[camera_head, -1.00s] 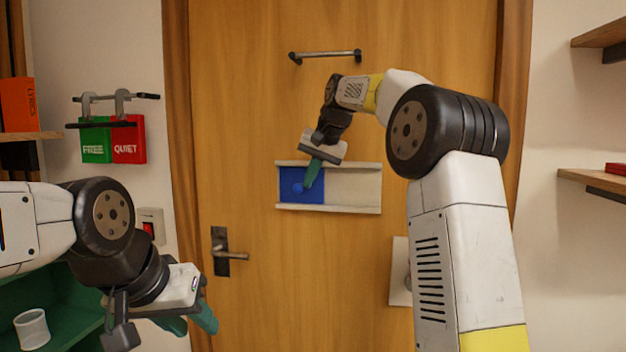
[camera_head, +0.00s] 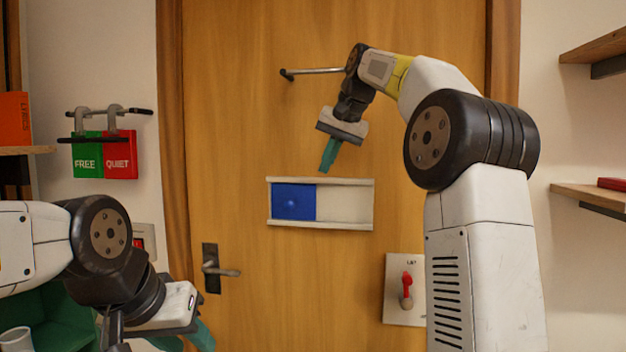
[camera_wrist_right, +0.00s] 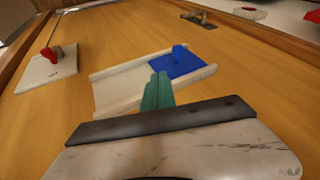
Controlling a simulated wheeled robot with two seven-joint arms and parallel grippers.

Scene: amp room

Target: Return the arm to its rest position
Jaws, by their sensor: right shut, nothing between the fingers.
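My right gripper (camera_head: 328,155) is shut and empty, its green fingers together, in front of the wooden door just above the sliding sign. In the right wrist view the shut fingers (camera_wrist_right: 159,92) overlap the near edge of the sign's pale track. The sign's blue slider (camera_head: 292,201) is at the left end of its white track (camera_head: 345,204), apart from the fingers; it also shows with a blue knob in the right wrist view (camera_wrist_right: 186,64). My left gripper (camera_head: 195,337) is low at the left, partly cut off by the lower edge, so its opening is unclear.
The door (camera_head: 230,100) carries a bar handle (camera_head: 315,71), a lever handle (camera_head: 212,268) and a red-lever plate (camera_head: 404,290). FREE (camera_head: 86,155) and QUIET (camera_head: 120,155) tags hang at the left. Shelves (camera_head: 590,195) stick out at the right.

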